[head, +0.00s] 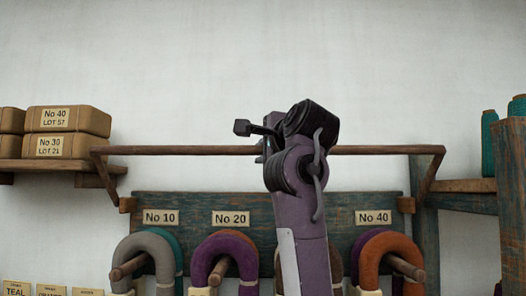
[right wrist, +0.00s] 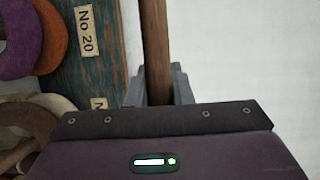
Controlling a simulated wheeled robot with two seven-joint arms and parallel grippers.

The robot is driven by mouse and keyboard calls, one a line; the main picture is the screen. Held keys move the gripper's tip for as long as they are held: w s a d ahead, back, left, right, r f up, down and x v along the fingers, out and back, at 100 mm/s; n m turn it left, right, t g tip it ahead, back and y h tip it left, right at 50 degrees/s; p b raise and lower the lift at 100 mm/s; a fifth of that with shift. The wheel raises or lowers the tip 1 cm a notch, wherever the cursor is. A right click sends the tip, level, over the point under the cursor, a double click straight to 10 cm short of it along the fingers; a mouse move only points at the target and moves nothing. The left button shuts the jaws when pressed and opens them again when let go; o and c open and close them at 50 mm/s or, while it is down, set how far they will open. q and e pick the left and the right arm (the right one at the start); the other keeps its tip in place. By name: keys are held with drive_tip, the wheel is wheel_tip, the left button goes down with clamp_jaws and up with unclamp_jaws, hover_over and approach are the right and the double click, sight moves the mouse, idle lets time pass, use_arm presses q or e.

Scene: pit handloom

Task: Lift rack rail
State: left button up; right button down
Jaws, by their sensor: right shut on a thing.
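The rack rail (head: 200,150) is a thin brown wooden bar that runs level across the head view, above a blue-green board. Angled wooden arms drop from both of its ends towards blocks at the board's sides. My right gripper (head: 265,146) is at the middle of the rail, and my purple arm hides part of it. In the right wrist view the rail (right wrist: 155,45) runs between the fingers of the gripper (right wrist: 158,88), which is shut on it. My left gripper does not show.
The blue-green board (head: 190,205) carries number labels and pegs with hanks of grey, purple and orange yarn (head: 378,250). Wrapped parcels (head: 68,120) sit on a shelf at left. Teal cones (head: 488,140) stand on a shelf at right. The wall above the rail is bare.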

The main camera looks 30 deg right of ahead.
drive_tip(key=shift+w+f, duration=0.1)
drive_tip(key=shift+f, duration=0.15)
drive_tip(key=c, duration=1.5)
unclamp_jaws()
drive_tip(key=shift+w, duration=0.1)
drive_tip(key=shift+o, duration=1)
drive_tip(key=shift+w+d, duration=0.2)
drive_tip(key=shift+w, duration=0.05)
drive_tip(key=s+a+b, duration=0.1)
drive_tip(key=s+b, duration=0.3)
drive_tip(key=s, duration=0.4)
drive_tip(key=shift+a+r, duration=0.15)
drive_tip(key=shift+r, duration=0.15)
drive_tip(key=shift+w, duration=0.1)
